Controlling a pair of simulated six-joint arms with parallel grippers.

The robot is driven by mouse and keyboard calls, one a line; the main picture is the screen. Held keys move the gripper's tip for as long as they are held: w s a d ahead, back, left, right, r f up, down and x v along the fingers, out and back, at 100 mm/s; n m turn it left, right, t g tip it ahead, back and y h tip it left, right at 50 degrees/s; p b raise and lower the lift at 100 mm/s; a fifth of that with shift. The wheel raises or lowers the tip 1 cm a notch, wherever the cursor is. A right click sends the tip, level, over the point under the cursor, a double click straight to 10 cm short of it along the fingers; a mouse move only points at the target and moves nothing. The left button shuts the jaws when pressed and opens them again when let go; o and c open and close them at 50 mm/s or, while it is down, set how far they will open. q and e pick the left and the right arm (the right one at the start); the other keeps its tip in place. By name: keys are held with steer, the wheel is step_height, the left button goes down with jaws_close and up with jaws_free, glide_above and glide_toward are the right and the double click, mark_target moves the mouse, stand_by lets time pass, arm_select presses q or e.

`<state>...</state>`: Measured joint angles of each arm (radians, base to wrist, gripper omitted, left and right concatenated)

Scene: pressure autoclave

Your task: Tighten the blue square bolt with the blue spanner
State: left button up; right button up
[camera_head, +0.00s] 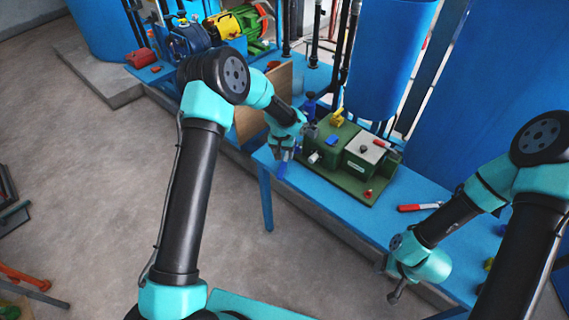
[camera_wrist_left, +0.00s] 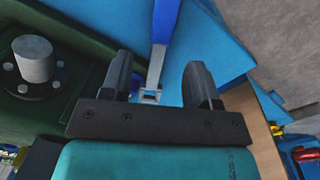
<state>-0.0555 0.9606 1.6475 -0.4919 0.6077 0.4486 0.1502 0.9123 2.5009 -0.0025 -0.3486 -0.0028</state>
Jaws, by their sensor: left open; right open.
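The blue spanner (camera_wrist_left: 166,22) has a blue handle and a grey metal end with a square opening. In the left wrist view it lies between the two black fingers of my left gripper (camera_wrist_left: 158,75), with gaps on both sides. In the head view my left gripper (camera_head: 284,153) is open at the front edge of the blue bench, and a blue part of the spanner (camera_head: 282,169) shows just below it. My right gripper (camera_head: 396,295) is open and empty, beyond the bench's front edge at the right. I cannot make out the blue square bolt with certainty.
A green machine (camera_head: 371,187) stands on the blue bench (camera_head: 330,205) just right of my left gripper. A grey flanged post (camera_wrist_left: 33,62) is close to the left finger. A red-handled tool (camera_head: 418,207) lies at the right. A wooden board (camera_head: 277,88) stands behind my left arm.

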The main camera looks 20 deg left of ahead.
mark_target(284, 162)
arm_select(q)
steer(key=f, duration=0.4)
steer(key=shift+d+f, duration=0.2)
steer(key=shift+f, duration=0.2)
steer(key=shift+s, duration=0.1)
steer(key=shift+c, duration=0.4)
jaws_close()
steer(key=shift+r, duration=0.1)
steer(key=shift+r, duration=0.45)
step_height(284, 162, up, 3)
steer(key=shift+s+f, duration=0.1)
steer(key=shift+f, duration=0.05)
steer(key=s+d, duration=0.2)
steer(key=s, duration=0.5)
steer(key=s+d+r, duration=0.1)
steer(key=s+d, duration=0.1)
steer(key=s, duration=0.6)
steer(key=shift+d+r, duration=0.15)
steer(key=shift+d, duration=0.1)
